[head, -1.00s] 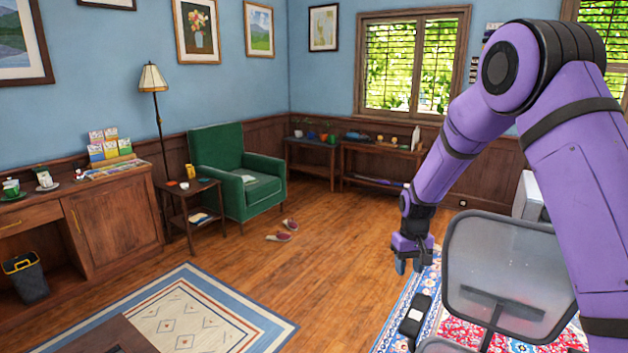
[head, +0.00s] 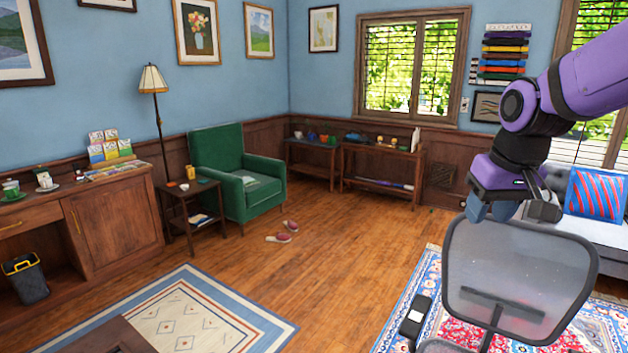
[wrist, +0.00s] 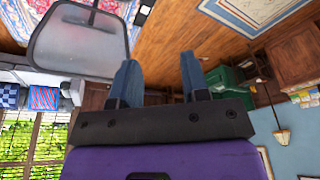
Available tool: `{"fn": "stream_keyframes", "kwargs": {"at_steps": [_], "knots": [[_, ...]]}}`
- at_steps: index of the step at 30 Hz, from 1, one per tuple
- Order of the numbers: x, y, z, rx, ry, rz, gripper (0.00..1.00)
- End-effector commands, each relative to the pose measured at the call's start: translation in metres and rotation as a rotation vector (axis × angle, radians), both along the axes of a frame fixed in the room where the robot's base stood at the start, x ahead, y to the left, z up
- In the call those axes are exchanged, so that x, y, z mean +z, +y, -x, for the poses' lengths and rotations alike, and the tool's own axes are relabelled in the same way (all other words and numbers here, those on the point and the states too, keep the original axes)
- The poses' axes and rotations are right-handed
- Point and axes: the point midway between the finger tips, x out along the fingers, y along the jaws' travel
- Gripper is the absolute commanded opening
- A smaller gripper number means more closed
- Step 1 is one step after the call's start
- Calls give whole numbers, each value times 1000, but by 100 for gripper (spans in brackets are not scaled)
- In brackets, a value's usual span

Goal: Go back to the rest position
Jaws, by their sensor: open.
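My gripper (head: 488,211) is in the right part of the head view, at the end of my purple arm, beside the top of the grey office chair's backrest (head: 520,270). In the wrist view, my gripper (wrist: 158,78) shows two blue fingers spread apart with nothing between them. The wrist picture is upside down, with the floor at the top and the window at the bottom. The chair backrest (wrist: 78,42) shows at its upper left.
A sofa with a red and blue cushion (head: 596,194) stands behind the chair at right. A green armchair (head: 235,170), a small side table (head: 190,190) and a wood cabinet (head: 115,215) stand at left. The wood floor (head: 330,270) in the middle is mostly clear, with slippers on it.

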Motion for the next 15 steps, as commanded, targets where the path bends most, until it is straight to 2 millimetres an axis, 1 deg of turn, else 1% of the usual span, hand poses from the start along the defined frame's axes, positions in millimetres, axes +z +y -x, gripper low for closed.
{"fn": "stream_keyframes", "kwargs": {"at_steps": [1, 6, 11, 15], "knots": [[8, -2, 15, -5, -20, 0, 42], [25, -6, 61, -22, -73, -1, 42], [33, -10, 104, -38, -122, 1, 42], [34, -12, 138, -51, -159, 4, 42]]}}
